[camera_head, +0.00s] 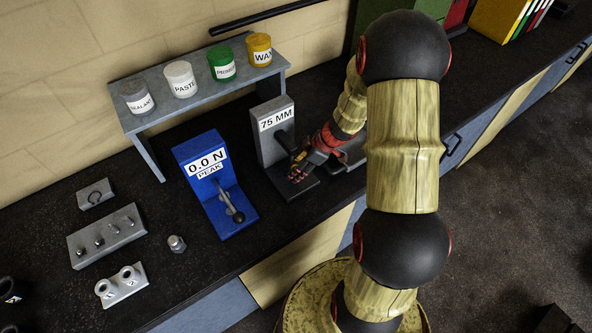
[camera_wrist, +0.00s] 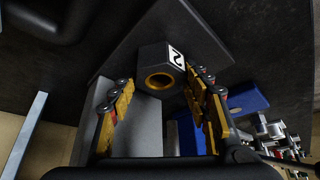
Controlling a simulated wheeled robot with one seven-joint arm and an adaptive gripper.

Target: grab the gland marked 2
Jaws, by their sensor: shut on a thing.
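The gland marked 2 (camera_wrist: 153,57) is a grey, faceted piece with a white "2" label and a brass-coloured ring around its bore. In the wrist view it shows between my fingers, with the bore facing the camera. My gripper (camera_wrist: 163,100) is shut on it; exact finger contact is hard to make out. In the head view my gripper (camera_head: 305,165) is low over the black base of the grey stand labelled 75 MM (camera_head: 274,122). The gland is not clearly distinguishable there.
A blue gauge reading 0.0 N PEAK (camera_head: 207,165) stands left of the 75 MM stand. A grey shelf (camera_head: 190,100) behind carries several labelled jars. Grey blocks with small parts (camera_head: 108,237) are at left. The bench front is mostly clear.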

